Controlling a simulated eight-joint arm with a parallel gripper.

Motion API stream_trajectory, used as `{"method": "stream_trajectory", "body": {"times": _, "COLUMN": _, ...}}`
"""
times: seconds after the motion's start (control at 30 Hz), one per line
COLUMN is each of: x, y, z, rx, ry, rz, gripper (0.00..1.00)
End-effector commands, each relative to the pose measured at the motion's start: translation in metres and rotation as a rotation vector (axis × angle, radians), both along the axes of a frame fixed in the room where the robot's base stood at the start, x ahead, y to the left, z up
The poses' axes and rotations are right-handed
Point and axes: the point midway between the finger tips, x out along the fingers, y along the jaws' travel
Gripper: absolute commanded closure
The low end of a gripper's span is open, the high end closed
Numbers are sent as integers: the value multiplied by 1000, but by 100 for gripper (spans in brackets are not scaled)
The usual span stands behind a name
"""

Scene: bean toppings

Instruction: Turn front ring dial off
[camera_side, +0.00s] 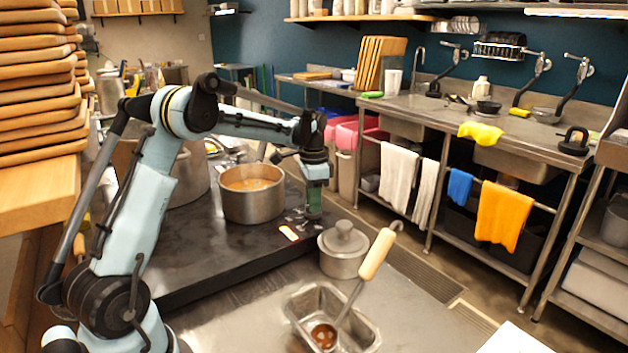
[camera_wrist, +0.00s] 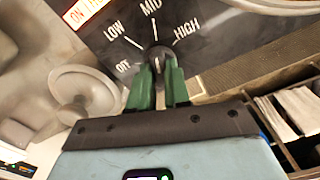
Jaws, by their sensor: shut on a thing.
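The dial (camera_wrist: 158,57) is a small dark knob with a light mark, on a black panel marked OFF, LOW, MID and HIGH in white. Its mark seems to point up toward MID. My gripper (camera_wrist: 159,75) has green fingers, one on each side of the dial, shut on it. In the side view my gripper (camera_side: 314,203) points down at the right edge of the black stove top (camera_side: 215,250). There the dial is hidden by the fingers.
A pot (camera_side: 253,205) of orange-brown food stands left of my gripper. A lidded pot (camera_side: 342,262) stands close in front. A ladle (camera_side: 376,254) rests in a metal pan (camera_side: 362,332). A large pot (camera_side: 188,180) stands behind my arm. A sink counter (camera_side: 455,122) is at the right.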

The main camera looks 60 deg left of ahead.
Motion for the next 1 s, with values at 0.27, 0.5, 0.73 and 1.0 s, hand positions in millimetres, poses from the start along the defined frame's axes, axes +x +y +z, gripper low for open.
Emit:
{"method": "stream_trajectory", "body": {"times": 0.27, "x": 0, "y": 0, "z": 0, "rx": -1, "ry": 1, "rz": 170, "gripper": 100}}
{"method": "stream_trajectory", "body": {"times": 0.5, "x": 0, "y": 0, "z": 0, "rx": -1, "ry": 1, "rz": 393, "gripper": 100}}
{"method": "stream_trajectory", "body": {"times": 0.73, "x": 0, "y": 0, "z": 1, "rx": -1, "ry": 1, "rz": 611, "gripper": 100}}
{"method": "stream_trajectory", "body": {"times": 1.0, "x": 0, "y": 0, "z": 1, "rx": -1, "ry": 2, "rz": 868, "gripper": 100}}
